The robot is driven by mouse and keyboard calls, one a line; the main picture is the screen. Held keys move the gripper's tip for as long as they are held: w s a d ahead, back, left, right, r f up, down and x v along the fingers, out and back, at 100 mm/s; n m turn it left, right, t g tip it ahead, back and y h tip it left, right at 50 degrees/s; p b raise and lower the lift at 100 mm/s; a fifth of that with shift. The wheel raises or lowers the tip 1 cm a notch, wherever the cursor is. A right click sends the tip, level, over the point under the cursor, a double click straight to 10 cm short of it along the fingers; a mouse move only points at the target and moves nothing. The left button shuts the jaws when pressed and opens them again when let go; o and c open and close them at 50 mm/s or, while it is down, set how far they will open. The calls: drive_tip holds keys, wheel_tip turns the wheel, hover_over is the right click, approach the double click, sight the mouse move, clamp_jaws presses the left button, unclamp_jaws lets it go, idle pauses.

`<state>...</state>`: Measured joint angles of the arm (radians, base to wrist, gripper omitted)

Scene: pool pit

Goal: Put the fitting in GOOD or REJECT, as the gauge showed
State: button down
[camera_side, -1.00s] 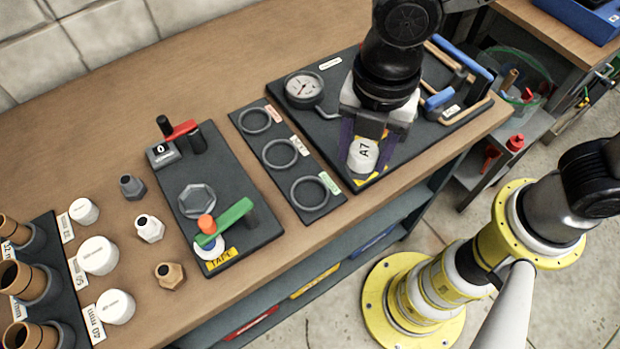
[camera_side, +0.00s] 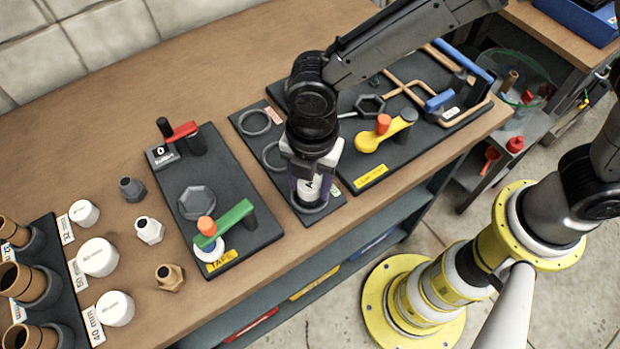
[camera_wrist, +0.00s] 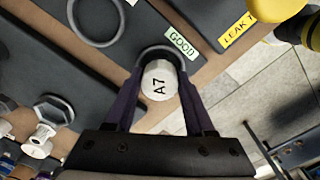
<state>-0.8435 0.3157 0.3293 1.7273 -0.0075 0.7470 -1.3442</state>
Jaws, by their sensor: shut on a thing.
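The fitting (camera_side: 309,187) is a white cylinder marked A7, also seen in the wrist view (camera_wrist: 160,82). My gripper (camera_side: 307,192) is shut on it and holds it upright over the nearest ring (camera_side: 313,209) of the dark ring board. In the wrist view that ring (camera_wrist: 160,49) curves round the fitting, beside the green GOOD label (camera_wrist: 181,42). I cannot tell whether the fitting's lower end is inside the ring or just above it. The middle ring (camera_side: 265,155) is partly behind my gripper. The far ring (camera_side: 255,122) is empty, by a reddish label. My arm hides the gauge dial.
The leak-test board with a yellow lever (camera_side: 370,142) and hexagonal socket (camera_side: 370,104) lies to the right. The tape board with a green lever (camera_side: 232,218) and red lever (camera_side: 182,131) lies to the left. Loose fittings (camera_side: 149,229) stand beyond it.

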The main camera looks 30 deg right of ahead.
drive_tip(key=shift+c, duration=1.3)
unclamp_jaws()
drive_tip(key=shift+f, duration=0.1)
